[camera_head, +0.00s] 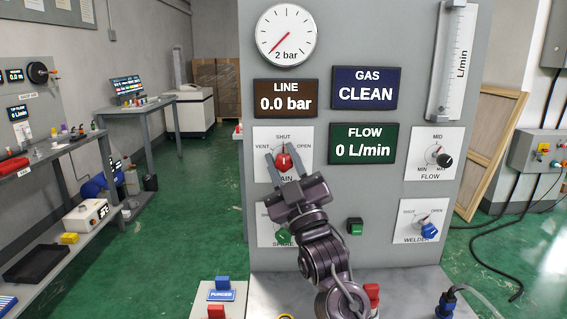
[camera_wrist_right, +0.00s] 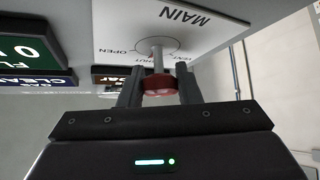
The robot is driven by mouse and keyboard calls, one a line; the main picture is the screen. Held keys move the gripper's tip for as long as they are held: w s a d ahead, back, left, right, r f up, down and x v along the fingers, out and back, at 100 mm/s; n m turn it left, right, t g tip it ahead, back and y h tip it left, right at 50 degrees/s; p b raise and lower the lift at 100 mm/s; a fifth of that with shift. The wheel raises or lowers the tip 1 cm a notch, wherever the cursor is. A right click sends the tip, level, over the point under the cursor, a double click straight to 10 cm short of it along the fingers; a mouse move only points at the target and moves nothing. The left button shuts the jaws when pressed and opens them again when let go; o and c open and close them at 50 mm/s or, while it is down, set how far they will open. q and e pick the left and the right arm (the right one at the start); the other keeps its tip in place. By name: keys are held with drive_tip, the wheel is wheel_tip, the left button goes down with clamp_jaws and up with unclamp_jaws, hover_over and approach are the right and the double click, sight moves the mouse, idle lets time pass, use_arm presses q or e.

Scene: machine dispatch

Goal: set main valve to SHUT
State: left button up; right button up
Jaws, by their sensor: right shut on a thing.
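The main valve is a red knob (camera_head: 284,161) on a white plate (camera_head: 262,137) marked VENT, SHUT and OPEN, on the grey panel. In the right wrist view the red knob (camera_wrist_right: 158,86) sits on a pale shaft in front of the plate marked MAIN (camera_wrist_right: 190,30). My right gripper (camera_head: 283,153) has one finger on each side of the knob and is shut on it. In the head view the knob seems to point up towards SHUT, but the fingers partly hide it and its exact angle is unclear. My left gripper is not in view.
The pressure gauge (camera_head: 286,35) needle points lower left and the LINE display (camera_head: 286,99) reads 0.0 bar. The FLOW display (camera_head: 361,144) reads 0 L/min. My right arm partly covers the green spare knob (camera_head: 283,237). The flow knob (camera_head: 444,160) and blue welder knob (camera_head: 429,230) stand to the right.

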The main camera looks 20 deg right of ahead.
drive_tip(key=shift+w+f, duration=0.1)
drive_tip(key=shift+f, duration=0.1)
drive_tip(key=o, duration=1)
drive_tip(key=shift+r, duration=0.15)
drive_tip(key=shift+c, duration=0.2)
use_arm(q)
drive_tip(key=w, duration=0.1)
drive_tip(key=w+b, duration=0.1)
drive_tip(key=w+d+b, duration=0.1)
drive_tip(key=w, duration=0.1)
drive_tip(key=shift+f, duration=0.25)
use_arm(e)
drive_tip(key=v, duration=0.8)
drive_tip(key=shift+r, duration=0.1)
